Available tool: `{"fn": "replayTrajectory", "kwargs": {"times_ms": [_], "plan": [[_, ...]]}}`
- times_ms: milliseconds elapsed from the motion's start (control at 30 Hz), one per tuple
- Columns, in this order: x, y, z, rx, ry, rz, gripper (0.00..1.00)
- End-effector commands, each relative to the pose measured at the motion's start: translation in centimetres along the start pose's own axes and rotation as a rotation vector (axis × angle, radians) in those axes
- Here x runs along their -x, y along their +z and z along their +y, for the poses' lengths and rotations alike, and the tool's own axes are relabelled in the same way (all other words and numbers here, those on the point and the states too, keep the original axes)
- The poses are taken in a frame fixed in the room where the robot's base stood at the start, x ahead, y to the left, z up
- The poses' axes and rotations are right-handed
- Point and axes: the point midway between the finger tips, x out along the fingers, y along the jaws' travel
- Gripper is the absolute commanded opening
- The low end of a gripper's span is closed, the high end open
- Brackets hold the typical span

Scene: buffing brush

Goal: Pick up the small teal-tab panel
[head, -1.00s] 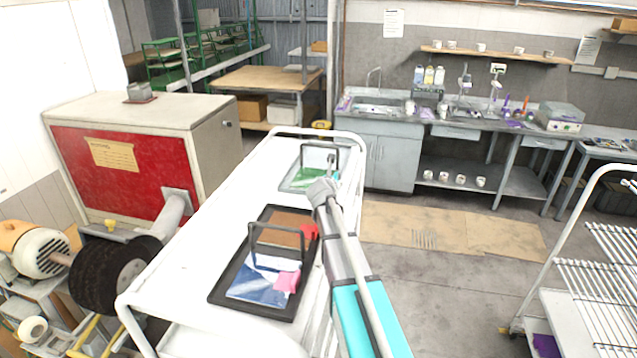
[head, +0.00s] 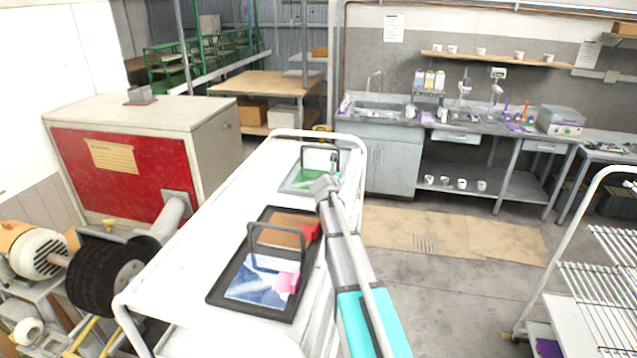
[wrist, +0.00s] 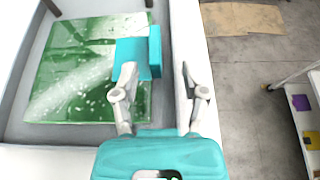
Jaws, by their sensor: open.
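The small panel is a speckled green sheet (wrist: 75,82) with a teal tab (wrist: 155,50) at its right edge in the wrist view. It lies in a shallow grey tray (wrist: 15,125); in the head view this green panel (head: 304,182) is at the far end of the white cart. My gripper (wrist: 159,82) is open over the tray's right side. Its left finger overlaps the flat part of the tab, and the tab's raised part stands between the fingers. Contact cannot be told. In the head view my arm hides the tab and fingers.
The white cart (head: 190,290) also holds a black tray (head: 222,290) with a brown panel and a blue-white panel with a pink tab (head: 285,283). Dark handles arch over both trays.

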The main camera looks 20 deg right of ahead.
Motion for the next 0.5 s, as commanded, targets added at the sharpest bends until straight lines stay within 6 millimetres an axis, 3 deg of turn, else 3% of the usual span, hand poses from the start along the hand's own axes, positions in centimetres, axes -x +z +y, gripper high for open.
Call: {"fn": "replayTrajectory", "kwargs": {"times_ms": [233, 500], "plan": [[-3.2, 0.1, 0.5, 0.000, -0.001, 0.000, 0.57], [-4.0, 0.2, 0.3, 0.000, -0.001, 0.000, 0.57]]}}
